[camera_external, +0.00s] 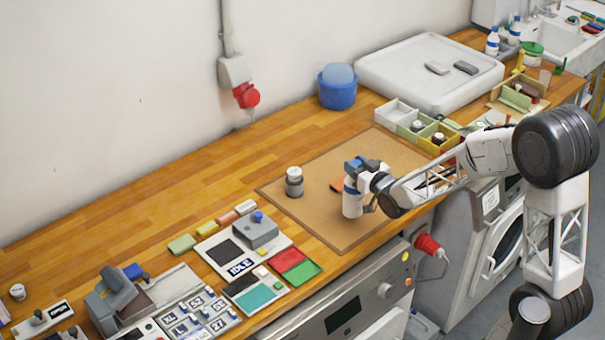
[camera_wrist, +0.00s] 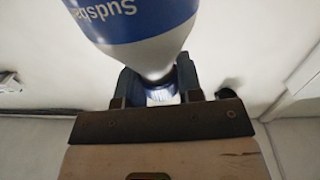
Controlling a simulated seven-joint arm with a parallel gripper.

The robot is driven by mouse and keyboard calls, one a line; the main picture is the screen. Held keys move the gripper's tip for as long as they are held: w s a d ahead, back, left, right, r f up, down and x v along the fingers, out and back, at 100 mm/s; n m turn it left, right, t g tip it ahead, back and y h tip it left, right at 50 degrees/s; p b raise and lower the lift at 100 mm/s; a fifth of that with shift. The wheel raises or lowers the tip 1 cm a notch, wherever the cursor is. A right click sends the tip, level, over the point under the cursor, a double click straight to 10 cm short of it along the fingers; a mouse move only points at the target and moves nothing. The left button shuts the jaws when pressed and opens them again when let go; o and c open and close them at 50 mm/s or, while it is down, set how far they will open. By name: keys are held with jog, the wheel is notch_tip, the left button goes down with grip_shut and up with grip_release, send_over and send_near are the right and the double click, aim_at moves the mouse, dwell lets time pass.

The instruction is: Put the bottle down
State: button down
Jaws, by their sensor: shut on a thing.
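The bottle (camera_external: 352,200) is white with a blue label band, and it is upright over the brown mat (camera_external: 300,205) in the external view. My gripper (camera_external: 358,170) is shut on its upper part. In the wrist view the bottle (camera_wrist: 140,40) shows a blue label with partly visible lettering, and my gripper's fingers (camera_wrist: 160,88) stand on both sides of its narrow end. I cannot tell whether the bottle's base touches the mat.
A small red-orange item (camera_external: 337,186) lies just behind the bottle. Divided boxes (camera_external: 420,122) stand behind to the right, and a device panel (camera_external: 240,245) lies to the left. The mat's front left is clear.

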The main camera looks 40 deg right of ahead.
jog(key=shift+f, duration=0.1)
jog(key=shift+f, duration=1.8)
jog(key=c, duration=0.8)
grip_release()
jog(key=shift+r, duration=0.15)
jog(key=shift+s, duration=0.1)
jog(key=shift+s+a, duration=0.15)
jog(key=shift+s, duration=1.8)
jog(key=shift+s+a, duration=0.15)
jog(key=shift+s, duration=1.85)
jog(key=shift+s+a, duration=0.15)
jog(key=shift+s, duration=1.8)
